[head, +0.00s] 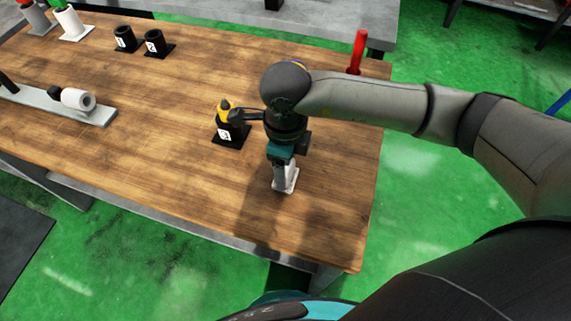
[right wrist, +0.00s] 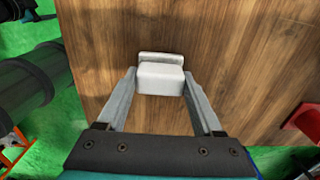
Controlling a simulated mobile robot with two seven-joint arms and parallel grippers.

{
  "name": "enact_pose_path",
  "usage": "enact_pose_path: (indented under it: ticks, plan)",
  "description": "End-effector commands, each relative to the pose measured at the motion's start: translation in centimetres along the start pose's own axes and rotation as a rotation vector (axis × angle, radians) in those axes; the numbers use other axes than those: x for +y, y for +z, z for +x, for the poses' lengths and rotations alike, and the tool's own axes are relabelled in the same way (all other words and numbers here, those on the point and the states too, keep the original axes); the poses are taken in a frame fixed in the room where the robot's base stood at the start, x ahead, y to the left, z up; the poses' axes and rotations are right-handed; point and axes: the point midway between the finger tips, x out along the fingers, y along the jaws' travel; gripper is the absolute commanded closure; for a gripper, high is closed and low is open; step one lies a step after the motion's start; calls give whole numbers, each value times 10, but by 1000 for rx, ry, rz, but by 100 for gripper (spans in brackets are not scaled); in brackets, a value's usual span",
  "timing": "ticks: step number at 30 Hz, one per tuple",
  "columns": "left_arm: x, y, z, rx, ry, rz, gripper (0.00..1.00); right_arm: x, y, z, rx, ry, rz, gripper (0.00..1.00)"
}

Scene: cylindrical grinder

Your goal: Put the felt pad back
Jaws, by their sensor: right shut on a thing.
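A pale, blocky piece (right wrist: 160,80), apparently the felt pad, sits between the two grey fingers of my right gripper (right wrist: 159,75) in the right wrist view. The fingers are shut on its sides. A pale flat plate (right wrist: 160,57) shows just beyond it. In the head view my right gripper (head: 284,158) points down over a small white stand (head: 287,185) near the table's front right. The pad is hard to tell from the stand there, and I cannot tell whether it is seated or just above. My left gripper is not in view.
A black holder (head: 232,138) with a yellow-topped item (head: 225,110) stands close left of my right gripper. Two black cups (head: 138,40) stand farther back. A grey rail with a white roll (head: 78,99) lies at left. A red upright object (head: 357,50) stands behind my arm. The table's middle is clear.

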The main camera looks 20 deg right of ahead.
Motion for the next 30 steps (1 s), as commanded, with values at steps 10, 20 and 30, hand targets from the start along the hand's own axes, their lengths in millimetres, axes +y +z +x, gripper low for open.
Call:
enact_pose_path:
  ticks: [10, 20, 30]
  plan:
    - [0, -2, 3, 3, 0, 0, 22, 0, 0, 3, 1, 0, 1, 6]
    - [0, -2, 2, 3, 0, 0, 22, 0, 0, 1, 1, 0, 1, 2]
    - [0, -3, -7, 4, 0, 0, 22, -1, 0, -56, -3, -4, 0, 2]
